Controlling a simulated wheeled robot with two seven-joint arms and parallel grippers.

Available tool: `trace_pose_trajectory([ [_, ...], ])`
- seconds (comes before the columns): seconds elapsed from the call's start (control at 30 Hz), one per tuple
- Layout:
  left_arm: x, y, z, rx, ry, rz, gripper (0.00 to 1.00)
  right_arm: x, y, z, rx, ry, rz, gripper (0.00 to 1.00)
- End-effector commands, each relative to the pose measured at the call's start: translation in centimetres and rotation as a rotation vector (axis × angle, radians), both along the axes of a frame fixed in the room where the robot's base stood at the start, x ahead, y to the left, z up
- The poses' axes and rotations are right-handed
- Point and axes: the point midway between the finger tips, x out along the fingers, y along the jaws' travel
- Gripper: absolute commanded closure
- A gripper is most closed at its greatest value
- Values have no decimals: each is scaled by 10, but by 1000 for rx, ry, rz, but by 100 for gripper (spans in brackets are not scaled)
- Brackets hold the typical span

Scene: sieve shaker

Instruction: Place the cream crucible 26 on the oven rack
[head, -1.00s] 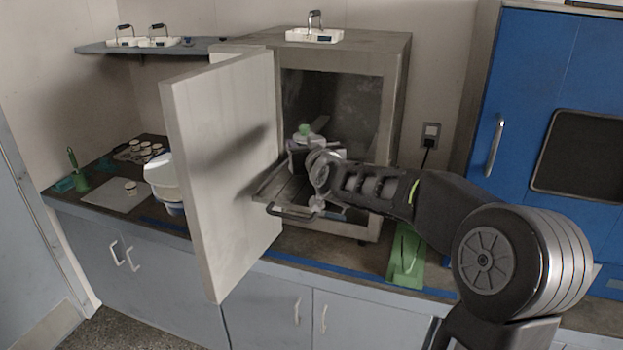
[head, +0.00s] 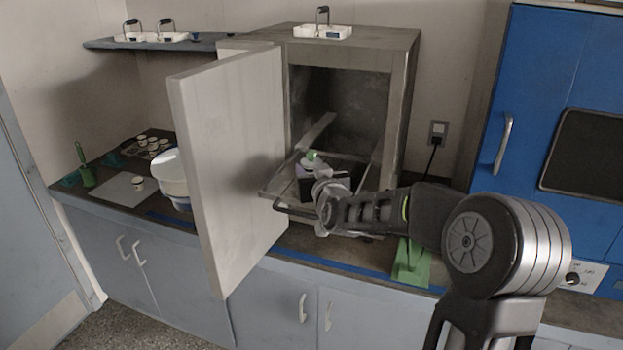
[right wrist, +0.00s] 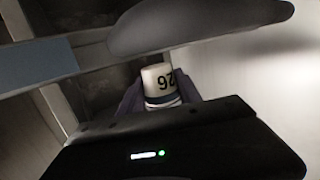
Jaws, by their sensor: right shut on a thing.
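The cream crucible 26 (right wrist: 160,82) shows in the right wrist view with its black number upside down. It sits between the dark fingers of my right gripper (right wrist: 160,98), which is shut on it. In the head view my right gripper (head: 312,172) is at the oven's open front, over the pulled-out oven rack (head: 277,183). The crucible is not clearly visible there, and I cannot tell whether it touches the rack. The rack's front handle (head: 292,211) sticks out below the gripper. My left gripper is not in view.
The oven door (head: 235,170) stands open left of the rack, close to the gripper. A green object (head: 410,264) lies right of the oven.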

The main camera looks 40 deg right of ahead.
Motion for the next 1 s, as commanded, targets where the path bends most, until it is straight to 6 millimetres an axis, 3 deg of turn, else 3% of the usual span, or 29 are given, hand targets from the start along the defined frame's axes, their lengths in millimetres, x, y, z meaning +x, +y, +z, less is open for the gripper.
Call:
trace_pose_trajectory([
  [0.2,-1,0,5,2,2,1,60,0,0,-25,1,2,0,100],
  [0.57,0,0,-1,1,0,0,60,0,0,-29,0,0,0,100],
  [0.6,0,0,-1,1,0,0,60,0,0,-29,0,0,0,59],
  [0.87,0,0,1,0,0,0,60,0,0,-28,0,1,0,38],
  [1.0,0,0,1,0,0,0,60,0,0,-28,0,1,0,38],
])
